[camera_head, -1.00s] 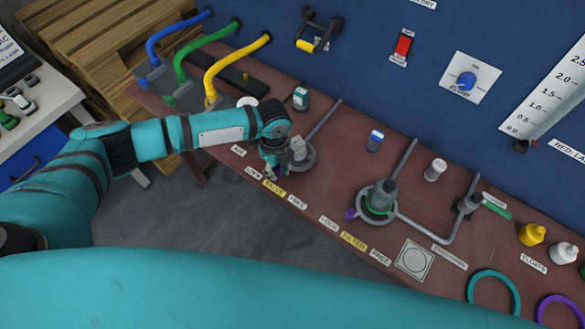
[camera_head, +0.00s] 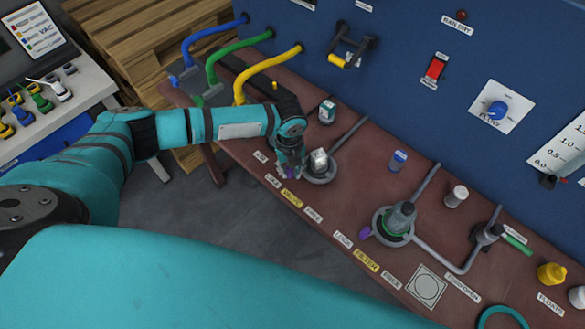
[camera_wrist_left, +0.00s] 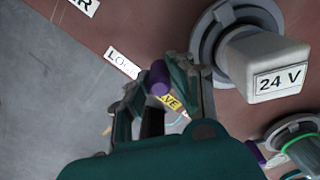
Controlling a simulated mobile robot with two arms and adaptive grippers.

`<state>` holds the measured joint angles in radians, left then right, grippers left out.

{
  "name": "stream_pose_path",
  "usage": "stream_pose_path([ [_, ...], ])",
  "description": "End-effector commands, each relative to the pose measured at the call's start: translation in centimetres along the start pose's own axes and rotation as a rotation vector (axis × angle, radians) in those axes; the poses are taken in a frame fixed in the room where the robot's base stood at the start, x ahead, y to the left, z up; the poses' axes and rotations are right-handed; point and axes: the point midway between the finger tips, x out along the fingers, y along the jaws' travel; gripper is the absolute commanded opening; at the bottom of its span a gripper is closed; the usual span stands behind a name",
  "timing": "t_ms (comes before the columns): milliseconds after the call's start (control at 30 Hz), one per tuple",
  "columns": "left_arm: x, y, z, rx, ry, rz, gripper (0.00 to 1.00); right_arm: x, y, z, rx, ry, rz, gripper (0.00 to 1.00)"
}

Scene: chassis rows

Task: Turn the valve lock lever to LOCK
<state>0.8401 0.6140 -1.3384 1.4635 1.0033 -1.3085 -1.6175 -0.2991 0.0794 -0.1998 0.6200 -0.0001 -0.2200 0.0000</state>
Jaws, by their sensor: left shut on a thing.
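The valve station is a grey round base (camera_head: 322,176) with a pale block on it. In the left wrist view the block (camera_wrist_left: 268,66) reads 24 V. My left gripper (camera_head: 288,174) is at the left side of this base, by the table's front edge. It is shut on the purple lever knob (camera_wrist_left: 158,77), which shows between its fingertips. The LOCK label (camera_wrist_left: 122,63) lies just left of the knob, and the yellow VALVE label (camera_head: 291,198) is partly hidden behind the fingers in the wrist view. The lever's shaft is hidden. My right gripper is not in view.
To the right stands the filter station (camera_head: 393,227) with its own purple lever (camera_head: 366,232). A small white-and-green bottle (camera_head: 327,111) stands behind the valve. Blue, green and yellow hoses (camera_head: 270,72) arch at the back left. Bare floor lies in front of the table.

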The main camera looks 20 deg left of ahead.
Motion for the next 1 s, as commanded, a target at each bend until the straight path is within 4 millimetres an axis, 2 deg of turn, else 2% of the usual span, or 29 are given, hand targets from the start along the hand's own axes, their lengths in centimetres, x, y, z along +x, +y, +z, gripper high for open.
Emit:
stream_pose_path([
  [233, -0.2, -0.1, 0.3, -0.001, -0.006, -0.003, 0.00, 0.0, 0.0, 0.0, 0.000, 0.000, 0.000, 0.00],
  [267, -0.2, -0.1, 0.3, -0.001, -0.006, -0.003, 0.24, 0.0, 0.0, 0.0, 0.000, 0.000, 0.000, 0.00],
  [400, -0.2, -0.1, 0.2, -0.001, -0.005, -0.002, 0.42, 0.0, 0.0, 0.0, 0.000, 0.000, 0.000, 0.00],
  [767, -0.6, -0.1, 0.1, 0.000, -0.003, -0.002, 0.43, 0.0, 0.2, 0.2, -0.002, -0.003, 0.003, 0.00],
  [867, -1.9, -0.1, 0.2, 0.000, -0.005, -0.004, 0.43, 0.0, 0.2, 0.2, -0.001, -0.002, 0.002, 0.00],
  [1000, -4.8, -0.1, 0.2, 0.000, -0.005, -0.005, 0.43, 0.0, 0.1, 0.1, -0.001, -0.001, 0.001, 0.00],
])
